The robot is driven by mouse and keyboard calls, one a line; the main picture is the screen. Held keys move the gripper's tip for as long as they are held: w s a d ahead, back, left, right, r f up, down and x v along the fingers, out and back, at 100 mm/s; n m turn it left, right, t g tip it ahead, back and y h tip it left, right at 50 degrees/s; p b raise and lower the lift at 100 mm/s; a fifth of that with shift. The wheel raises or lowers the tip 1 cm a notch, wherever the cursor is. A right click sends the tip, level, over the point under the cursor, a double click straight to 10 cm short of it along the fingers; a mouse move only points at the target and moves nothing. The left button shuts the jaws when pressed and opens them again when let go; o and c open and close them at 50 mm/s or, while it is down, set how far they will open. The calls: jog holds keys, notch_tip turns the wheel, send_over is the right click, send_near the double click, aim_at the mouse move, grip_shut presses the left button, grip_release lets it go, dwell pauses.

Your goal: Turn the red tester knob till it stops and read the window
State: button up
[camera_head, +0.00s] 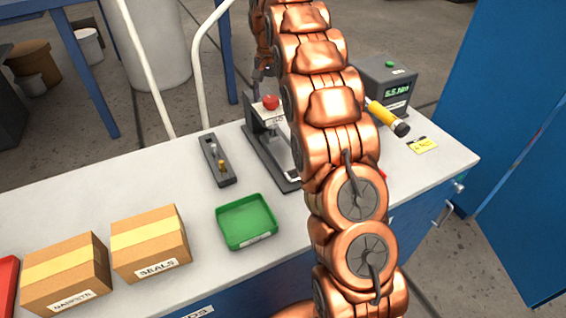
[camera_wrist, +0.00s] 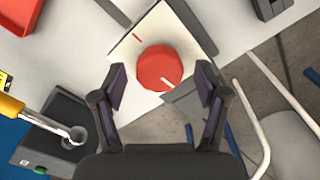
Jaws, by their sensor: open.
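The knob also shows in the head view (camera_head: 270,102), on top of the dark-based tester (camera_head: 266,152). My gripper (camera_wrist: 160,84) is open, with one finger on each side of the knob and visible gaps to both. In the head view my arm hides part of the tester, and the gripper is mostly hidden. A grey box with a lit green display (camera_head: 397,89) stands behind right; its reading looks like "5.5" with blurred letters.
A yellow-handled tool (camera_head: 387,117) leans by the display box, with a yellow card (camera_head: 422,145) nearby. A small dark rack (camera_head: 217,160), a green tray (camera_head: 246,221) and cardboard boxes (camera_head: 150,243) stand on the bench's left. A white chair frame (camera_wrist: 258,120) is beyond the bench edge.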

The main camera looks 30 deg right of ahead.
aim_at(270, 98)
jog(key=n+p, duration=0.1)
jog(key=n, duration=0.3)
jog(key=shift+r+p, duration=0.1)
jog(key=shift+p, duration=0.25)
jog(key=n+p, duration=0.1)
jog(key=n, duration=0.3)
jog(key=shift+r+b, duration=0.45)
jog(key=shift+r, duration=3.4)
jog(key=s+a+f+b, duration=0.1)
jog(key=s+a+f, duration=0.1)
jog(key=s, duration=0.7)
jog(key=s+a+f+b, duration=0.1)
jog(key=s+a, duration=0.4)
jog(key=s, duration=0.5)
jog(key=s+a+f+g+b, duration=0.1)
jog(key=s+a+f+b, duration=0.1)
jog(key=s, duration=0.8)
jog(key=shift+a+f+m, duration=0.3)
jog(key=shift+a+f, duration=0.1)
jog(key=shift+a, duration=0.35)
jog(key=s+a+f, duration=0.1)
jog(key=s+f, duration=0.3)
jog(key=s, duration=0.4)
jog(key=s+a+f, duration=0.2)
jog(key=s+f, duration=0.2)
jog(key=s, duration=0.5)
jog(key=shift+s+g, duration=0.2)
jog(key=shift+g, duration=0.2)
